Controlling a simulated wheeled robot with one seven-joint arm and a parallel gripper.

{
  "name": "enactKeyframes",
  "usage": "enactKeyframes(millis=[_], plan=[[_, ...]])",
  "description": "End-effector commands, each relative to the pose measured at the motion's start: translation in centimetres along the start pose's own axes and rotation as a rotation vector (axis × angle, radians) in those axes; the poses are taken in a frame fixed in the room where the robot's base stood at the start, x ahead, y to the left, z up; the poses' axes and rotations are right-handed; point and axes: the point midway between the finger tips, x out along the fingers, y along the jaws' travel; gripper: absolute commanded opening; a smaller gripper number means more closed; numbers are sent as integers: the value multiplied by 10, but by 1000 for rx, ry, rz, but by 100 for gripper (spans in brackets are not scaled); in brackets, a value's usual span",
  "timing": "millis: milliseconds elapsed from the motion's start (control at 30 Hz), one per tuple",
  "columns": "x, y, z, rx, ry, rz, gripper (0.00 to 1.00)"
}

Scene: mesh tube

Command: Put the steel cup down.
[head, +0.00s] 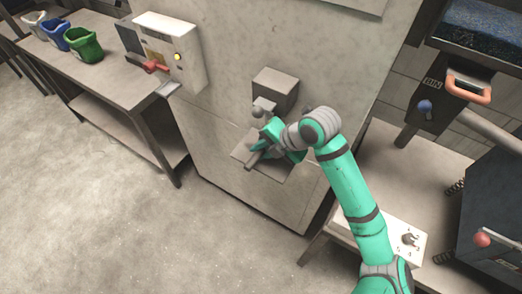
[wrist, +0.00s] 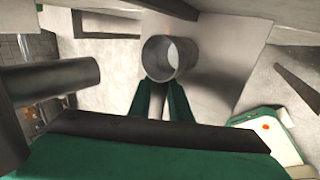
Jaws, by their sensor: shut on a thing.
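The steel cup (wrist: 183,62) shows in the wrist view as a short grey cylinder with its open mouth toward the camera. My gripper (wrist: 164,98) has its two green fingers closed on the cup's handle, just below the cup in that view. In the head view, my gripper (head: 274,143) is at a small grey shelf (head: 272,173) on the front of the pale cabinet. The cup is not clearly told apart from the gripper there. I cannot tell whether the cup touches the shelf.
A grey box (head: 276,88) juts from the cabinet (head: 250,45) just above the shelf. Left are a control box (head: 185,40) with a red lever and a table (head: 110,70) with several bins. Right are a bench (head: 385,165) and dark machine (head: 495,215).

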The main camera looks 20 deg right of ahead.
Motion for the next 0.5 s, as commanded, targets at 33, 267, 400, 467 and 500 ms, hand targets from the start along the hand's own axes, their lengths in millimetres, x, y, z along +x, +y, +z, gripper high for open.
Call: enactKeyframes(millis=[33, 267, 400, 467, 500], plan=[[2, -2, 0, 1, -1, 1, 0], [2, -2, 0, -2, -1, 1, 0], [4, -4, 0, -2, 0, 1, 22], [4, -3, 0, -2, -1, 1, 36], [4, -3, 0, -2, -1, 1, 36]])
